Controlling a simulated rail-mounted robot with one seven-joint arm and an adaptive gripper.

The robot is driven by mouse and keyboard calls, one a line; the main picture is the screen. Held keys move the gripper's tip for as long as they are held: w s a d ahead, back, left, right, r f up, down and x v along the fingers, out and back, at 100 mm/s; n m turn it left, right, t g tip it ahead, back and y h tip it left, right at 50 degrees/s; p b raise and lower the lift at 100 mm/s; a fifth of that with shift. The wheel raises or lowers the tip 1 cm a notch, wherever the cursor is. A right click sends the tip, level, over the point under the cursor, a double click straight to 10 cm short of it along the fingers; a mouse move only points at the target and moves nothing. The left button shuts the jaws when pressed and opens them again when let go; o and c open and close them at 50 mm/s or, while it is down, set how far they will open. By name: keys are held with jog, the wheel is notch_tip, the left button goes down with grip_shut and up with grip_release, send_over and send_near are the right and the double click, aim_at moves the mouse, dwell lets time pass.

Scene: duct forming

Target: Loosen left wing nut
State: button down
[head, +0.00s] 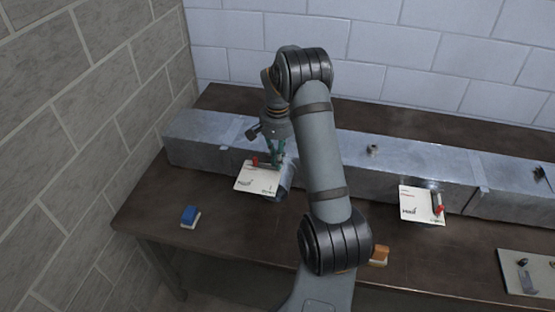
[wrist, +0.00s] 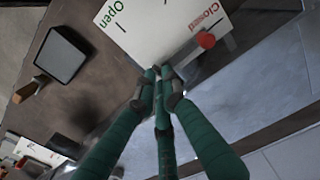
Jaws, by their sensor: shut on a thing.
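The left damper plate (head: 250,181) is a white card on the front of the duct, and it also shows in the wrist view (wrist: 150,35) with "Open" and "Closed" printed on it. A lever with a red tip (wrist: 206,40) lies near the word "Closed"; the red tip also shows in the head view (head: 254,161). My gripper (head: 277,165) is at the right part of this plate, and its green fingers (wrist: 163,88) meet at the lever's inner end. The fingers are shut on the left wing nut, which they hide almost wholly.
The long grey metal duct (head: 400,160) lies along the dark table (head: 240,240). A second white plate (head: 415,203) with a red-tipped lever is to the right.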

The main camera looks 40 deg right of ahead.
jog(key=shift+n, duration=0.4)
jog(key=n, duration=0.3)
jog(key=shift+w+n+b, duration=0.1)
jog(key=shift+n+b, duration=0.2)
jog(key=shift+n, duration=0.1)
jog(key=n, duration=0.5)
jog(key=shift+w+d+n, duration=0.1)
jog(key=shift+n, duration=0.2)
jog(key=n+p, duration=0.1)
jog(key=n, duration=0.3)
jog(key=shift+r, duration=0.1)
jog(key=shift+w+n, duration=0.1)
jog(key=shift+n, duration=1.7)
jog(key=shift+p, duration=0.3)
jog(key=c, duration=1.9)
grip_release()
jog(key=shift+o, duration=0.2)
